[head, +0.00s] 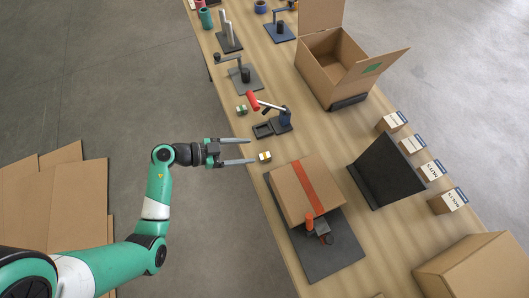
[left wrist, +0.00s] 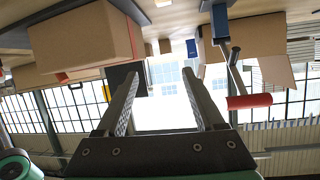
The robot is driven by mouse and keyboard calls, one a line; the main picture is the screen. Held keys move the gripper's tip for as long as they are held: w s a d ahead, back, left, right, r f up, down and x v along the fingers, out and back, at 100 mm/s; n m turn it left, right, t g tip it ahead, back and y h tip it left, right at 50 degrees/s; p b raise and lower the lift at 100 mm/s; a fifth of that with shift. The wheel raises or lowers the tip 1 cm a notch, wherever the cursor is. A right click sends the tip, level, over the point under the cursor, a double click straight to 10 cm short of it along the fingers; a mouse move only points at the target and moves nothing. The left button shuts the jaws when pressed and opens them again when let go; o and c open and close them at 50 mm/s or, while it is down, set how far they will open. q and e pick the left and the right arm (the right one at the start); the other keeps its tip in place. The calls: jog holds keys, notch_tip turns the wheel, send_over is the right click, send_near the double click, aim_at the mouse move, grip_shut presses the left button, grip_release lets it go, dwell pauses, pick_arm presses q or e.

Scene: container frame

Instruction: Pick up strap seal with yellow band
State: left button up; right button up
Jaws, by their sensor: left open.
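A small block-like piece with yellow and white on it (head: 264,156) lies near the table's left edge; it looks like the strap seal with yellow band. A similar small piece with green on it (head: 241,109) lies farther back. My left gripper (head: 252,151) is open and empty, with its fingertips just short of the yellow piece, to its left. The left wrist view shows the two spread fingers (left wrist: 162,75) with nothing held between them. I cannot identify the seal for certain in that view. My right gripper is not in view.
A taped carton (head: 293,190) stands on a dark plate close to the front finger. A red-handled tool (head: 268,104) stands behind the gripper. An open box (head: 330,65), a dark tilted panel (head: 385,170) and several small labelled boxes (head: 411,145) lie farther right.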

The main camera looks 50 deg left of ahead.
aim_at(264, 156)
pick_arm(q)
jog(key=s+a+f+n+y+b, duration=0.1)
jog(key=s+a+f+n+b, duration=0.15)
jog(key=f, duration=0.55)
jog(key=shift+t, duration=0.3)
jog(key=b+x, duration=0.3)
jog(key=x, duration=0.2)
jog(key=shift+b, duration=0.4)
jog(key=shift+w, duration=0.2)
jog(key=shift+w+d+f+b, duration=0.15)
jog(key=shift+w+f+b, duration=0.05)
jog(key=shift+b, duration=0.1)
jog(key=b+x, duration=0.2)
jog(key=x, duration=0.2)
jog(key=shift+d+f+b, duration=0.1)
jog(key=shift+b, duration=0.25)
jog(key=shift+w, duration=0.25)
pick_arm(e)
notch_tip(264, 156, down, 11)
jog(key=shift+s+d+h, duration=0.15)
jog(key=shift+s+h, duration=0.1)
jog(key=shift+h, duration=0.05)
pick_arm(q)
grip_shut()
